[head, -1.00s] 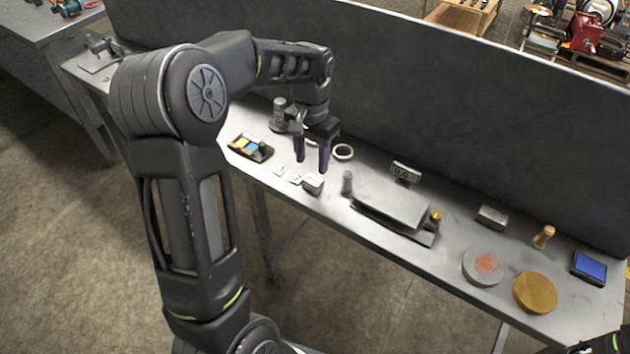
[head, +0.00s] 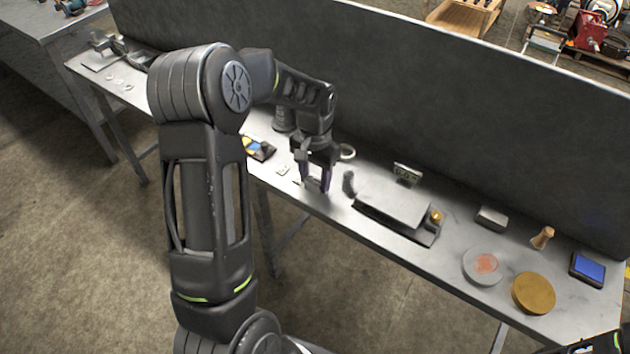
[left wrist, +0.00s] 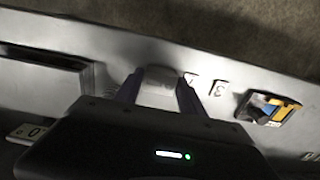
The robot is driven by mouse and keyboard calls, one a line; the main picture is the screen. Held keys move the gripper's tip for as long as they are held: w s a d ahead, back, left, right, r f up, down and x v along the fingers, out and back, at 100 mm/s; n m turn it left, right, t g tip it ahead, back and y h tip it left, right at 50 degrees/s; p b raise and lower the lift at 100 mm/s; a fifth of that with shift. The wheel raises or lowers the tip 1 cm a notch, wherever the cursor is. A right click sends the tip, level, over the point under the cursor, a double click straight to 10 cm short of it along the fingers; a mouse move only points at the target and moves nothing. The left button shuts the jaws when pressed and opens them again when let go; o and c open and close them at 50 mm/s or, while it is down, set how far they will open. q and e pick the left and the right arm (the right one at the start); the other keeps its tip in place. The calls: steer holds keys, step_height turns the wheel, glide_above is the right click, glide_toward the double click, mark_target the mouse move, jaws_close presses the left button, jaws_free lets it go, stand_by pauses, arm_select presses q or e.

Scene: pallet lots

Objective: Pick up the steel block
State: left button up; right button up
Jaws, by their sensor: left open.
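The steel block (head: 313,184) is a small, pale grey block near the bench's front edge. In the head view it is mostly hidden by my left gripper (head: 315,180), which points down over it. In the left wrist view the block (left wrist: 158,92) shows between the two purple fingers of the left gripper (left wrist: 158,84), with one finger on each side. The gripper is open; I cannot tell whether either finger touches the block.
Flat number tags (left wrist: 218,88) lie beside the block. A tray with coloured pieces (head: 259,148) is on the left. A dark cylinder (head: 349,183) and a scale-like plate (head: 395,206) stand to the right. Another grey block (head: 491,218) lies farther right. A tall dark panel (head: 420,120) backs the bench.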

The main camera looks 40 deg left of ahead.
arm_select(q)
steer(key=shift+f, duration=0.35)
stand_by(0.3)
jaws_close()
stand_by(0.4)
